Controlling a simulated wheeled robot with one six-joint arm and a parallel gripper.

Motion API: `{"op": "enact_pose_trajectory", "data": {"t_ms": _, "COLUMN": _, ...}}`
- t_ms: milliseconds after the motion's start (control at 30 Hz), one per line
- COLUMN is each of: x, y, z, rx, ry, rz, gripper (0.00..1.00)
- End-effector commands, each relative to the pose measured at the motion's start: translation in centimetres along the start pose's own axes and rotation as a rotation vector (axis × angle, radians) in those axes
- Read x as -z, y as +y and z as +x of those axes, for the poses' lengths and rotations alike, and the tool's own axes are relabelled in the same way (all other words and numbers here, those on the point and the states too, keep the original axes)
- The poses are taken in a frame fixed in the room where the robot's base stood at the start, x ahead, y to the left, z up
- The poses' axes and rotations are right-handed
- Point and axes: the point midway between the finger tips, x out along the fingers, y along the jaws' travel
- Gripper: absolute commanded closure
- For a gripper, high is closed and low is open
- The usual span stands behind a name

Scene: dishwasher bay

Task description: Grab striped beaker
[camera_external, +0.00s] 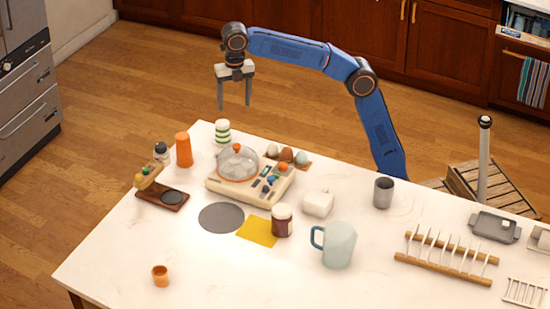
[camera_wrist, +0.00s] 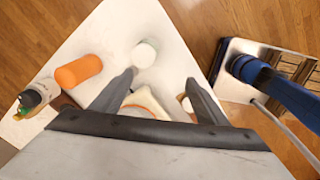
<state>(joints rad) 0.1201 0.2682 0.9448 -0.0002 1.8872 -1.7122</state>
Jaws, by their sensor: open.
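The striped beaker (camera_external: 222,132), white with green bands, stands upright at the table's far left corner. In the wrist view I take the round white top (camera_wrist: 144,54) to be this beaker; it lies just beyond the fingertips, nearer the left finger. My gripper (camera_external: 234,107) points down, open and empty, above the beaker in the picture and apart from it. In the wrist view my gripper (camera_wrist: 160,77) shows both fingers spread, with nothing between the tips.
An orange tumbler (camera_external: 184,150) stands left of the beaker. A cream appliance with a clear dome (camera_external: 238,162) is in front, and an egg holder (camera_external: 288,156) is to the right. A mug (camera_external: 338,244) and rack (camera_external: 448,257) stand farther off. Open floor lies behind the table.

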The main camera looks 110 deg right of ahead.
Motion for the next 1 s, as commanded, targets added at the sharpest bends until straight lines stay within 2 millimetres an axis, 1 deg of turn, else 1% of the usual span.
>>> {"op": "enact_pose_trajectory", "data": {"t_ms": 33, "x": -0.3, "y": 0.7, "z": 0.5, "rx": 0.008, "ry": 0.001, "rz": -0.022, "gripper": 0.32}}
{"op": "enact_pose_trajectory", "data": {"t_ms": 200, "x": -0.9, "y": 2.3, "z": 1.4, "rx": 0.022, "ry": 0.004, "rz": -0.091, "gripper": 0.32}}
{"op": "enact_pose_trajectory", "data": {"t_ms": 533, "x": -1.6, "y": 4.3, "z": 2.8, "rx": 0.042, "ry": 0.01, "rz": -0.178, "gripper": 0.32}}
{"op": "enact_pose_trajectory", "data": {"t_ms": 867, "x": -1.5, "y": 4.0, "z": 5.4, "rx": 0.042, "ry": 0.01, "rz": -0.175, "gripper": 0.32}}
{"op": "enact_pose_trajectory", "data": {"t_ms": 900, "x": -1.5, "y": 4.0, "z": 6.0, "rx": 0.043, "ry": 0.01, "rz": -0.175, "gripper": 0.32}}
{"op": "enact_pose_trajectory", "data": {"t_ms": 1000, "x": -1.5, "y": 3.9, "z": 7.0, "rx": 0.041, "ry": 0.01, "rz": -0.175, "gripper": 0.32}}
